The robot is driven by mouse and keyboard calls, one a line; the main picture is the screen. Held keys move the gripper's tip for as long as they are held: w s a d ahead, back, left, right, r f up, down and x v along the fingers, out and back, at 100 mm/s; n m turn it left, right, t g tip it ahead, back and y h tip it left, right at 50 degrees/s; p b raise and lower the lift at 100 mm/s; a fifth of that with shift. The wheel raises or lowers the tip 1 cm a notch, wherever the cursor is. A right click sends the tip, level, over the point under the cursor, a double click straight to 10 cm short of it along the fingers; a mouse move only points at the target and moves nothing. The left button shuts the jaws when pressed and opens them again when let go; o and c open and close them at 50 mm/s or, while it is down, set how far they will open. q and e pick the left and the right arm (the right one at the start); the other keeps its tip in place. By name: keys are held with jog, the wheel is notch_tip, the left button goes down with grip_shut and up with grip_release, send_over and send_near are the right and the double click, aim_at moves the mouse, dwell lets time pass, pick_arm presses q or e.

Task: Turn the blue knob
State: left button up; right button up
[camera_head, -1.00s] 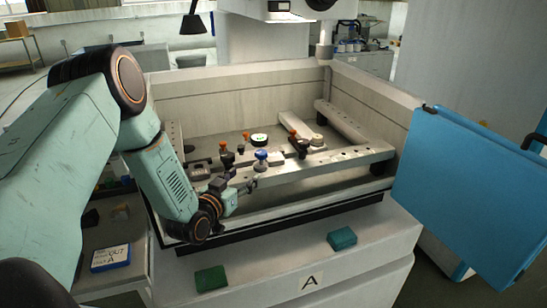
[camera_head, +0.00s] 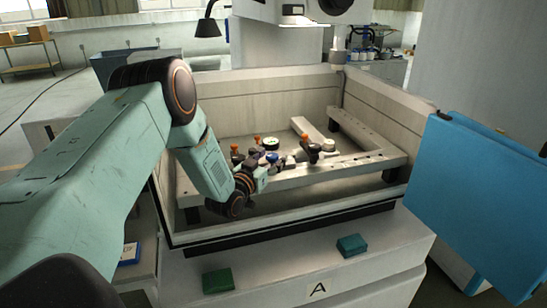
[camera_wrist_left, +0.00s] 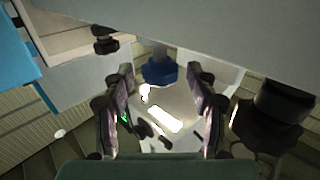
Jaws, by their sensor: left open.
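The blue knob (camera_wrist_left: 160,72) stands between the two fingers of my left gripper (camera_wrist_left: 160,88) in the left wrist view, toward their tips. The fingers are spread, with a gap on each side of the knob. In the head view the blue knob (camera_head: 271,157) shows small on the frame inside the machine tank, partly covered by my left gripper (camera_head: 272,166), which is right at it. I cannot tell whether a finger touches it. My right gripper is not in view.
Black clamps with orange knobs (camera_head: 257,141) stand close around on the metal frame (camera_head: 350,168). Light tank walls (camera_head: 290,98) enclose it. A blue panel (camera_head: 465,190) hangs at the right. A green block (camera_head: 217,281) and a teal block (camera_head: 352,245) lie on the front ledge.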

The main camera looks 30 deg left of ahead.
pick_arm(q)
jog(key=shift+w, duration=0.65)
jog(key=shift+w+a+f, duration=0.1)
jog(key=shift+a+f, duration=0.05)
jog(key=shift+d, duration=0.2)
jog(key=c, duration=0.4)
jog(key=shift+a, duration=0.15)
jog(key=c, duration=0.8)
